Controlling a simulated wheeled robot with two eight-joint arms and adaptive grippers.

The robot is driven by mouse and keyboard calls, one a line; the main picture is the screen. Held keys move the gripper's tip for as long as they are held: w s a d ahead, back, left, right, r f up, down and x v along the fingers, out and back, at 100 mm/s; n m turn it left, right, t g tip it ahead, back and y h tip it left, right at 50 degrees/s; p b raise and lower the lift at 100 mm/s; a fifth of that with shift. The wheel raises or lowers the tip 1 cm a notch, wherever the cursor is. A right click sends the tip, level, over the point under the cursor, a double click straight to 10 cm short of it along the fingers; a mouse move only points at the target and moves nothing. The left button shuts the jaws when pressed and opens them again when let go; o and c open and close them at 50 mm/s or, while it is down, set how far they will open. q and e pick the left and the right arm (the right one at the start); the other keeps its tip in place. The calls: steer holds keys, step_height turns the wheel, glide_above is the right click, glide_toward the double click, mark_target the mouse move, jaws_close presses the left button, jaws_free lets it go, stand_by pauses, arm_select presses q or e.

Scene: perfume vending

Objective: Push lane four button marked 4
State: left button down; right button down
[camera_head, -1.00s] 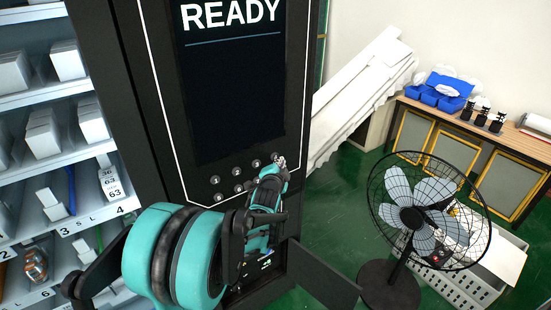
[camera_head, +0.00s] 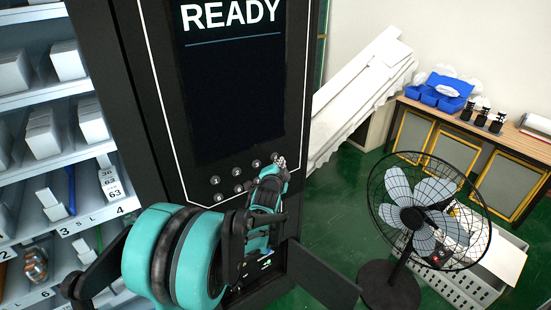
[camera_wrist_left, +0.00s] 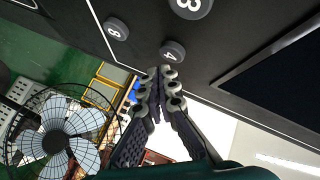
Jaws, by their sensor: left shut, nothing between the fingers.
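The round grey button marked 4 (camera_wrist_left: 172,50) is on the black vending machine panel in the left wrist view. The button marked 3 (camera_wrist_left: 190,6) and the button marked 8 (camera_wrist_left: 116,29) are near it. My left gripper (camera_wrist_left: 159,72) is shut and empty, with its fingertips right beside the lower edge of button 4. I cannot tell whether they touch it. My right gripper is not in view.
The machine's dark screen (camera_head: 233,95) reads READY above the buttons. Stocked shelves (camera_head: 45,95) are at the left. A black standing fan (camera_head: 411,217) and a white crate (camera_head: 450,288) stand at the right. Green floor (camera_head: 325,230) lies between the machine and the fan.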

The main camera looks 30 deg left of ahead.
arm_select(q)
steer(key=shift+a, duration=0.2)
steer(key=shift+w+a, duration=0.15)
steer(key=shift+a, duration=0.1)
steer(key=shift+w+a, duration=0.15)
steer(key=shift+a, duration=0.2)
stand_by(0.8)
steer(key=shift+d, duration=0.1)
steer(key=shift+s+d, duration=0.35)
steer(key=shift+d, duration=0.3)
steer(key=d, duration=0.1)
steer(key=s+d, duration=0.1)
steer(key=d, duration=0.1)
steer(key=s+d, duration=0.1)
steer(key=shift+d, duration=0.35)
steer(key=shift+w, duration=0.1)
stand_by(0.8)
